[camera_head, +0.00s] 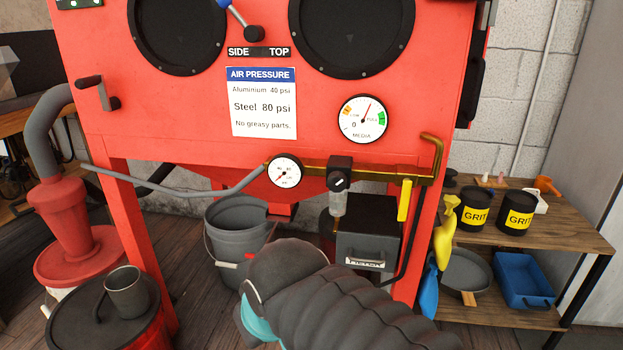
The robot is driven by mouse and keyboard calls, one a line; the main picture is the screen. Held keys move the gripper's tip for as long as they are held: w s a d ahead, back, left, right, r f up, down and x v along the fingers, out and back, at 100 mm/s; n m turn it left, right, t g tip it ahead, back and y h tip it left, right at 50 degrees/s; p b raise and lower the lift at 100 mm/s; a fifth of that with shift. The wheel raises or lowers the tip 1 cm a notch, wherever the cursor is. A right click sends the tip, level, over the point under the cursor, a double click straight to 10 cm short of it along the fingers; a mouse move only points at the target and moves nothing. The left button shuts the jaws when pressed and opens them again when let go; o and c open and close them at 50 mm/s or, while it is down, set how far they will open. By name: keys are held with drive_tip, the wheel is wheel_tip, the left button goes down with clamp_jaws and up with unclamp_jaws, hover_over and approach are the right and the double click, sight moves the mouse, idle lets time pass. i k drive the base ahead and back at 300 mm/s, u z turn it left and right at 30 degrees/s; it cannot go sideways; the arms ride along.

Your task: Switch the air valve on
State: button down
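The air valve's yellow lever (404,200) hangs straight down from the brass pipe (375,174) on the front of the red blasting cabinet, at a right angle to the pipe. A small pressure gauge (284,171) sits on the left of the same pipe line; its red needle points to the lower left. A regulator with a black knob (339,181) is between gauge and lever. My dark ridged arm rises from the bottom middle, below the valve. My gripper does not show.
A yellow spray bottle (443,234) is close on the right. A wooden shelf (563,230) holds black GRIT tins (515,212). A grey bucket (232,232) stands under the cabinet.

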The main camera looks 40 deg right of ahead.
sight(406, 193)
drive_tip(key=z, duration=1.7)
drive_tip(key=i, duration=0.2)
drive_tip(key=u, duration=1.95)
drive_tip(key=k, duration=0.9)
drive_tip(key=z, duration=1.75)
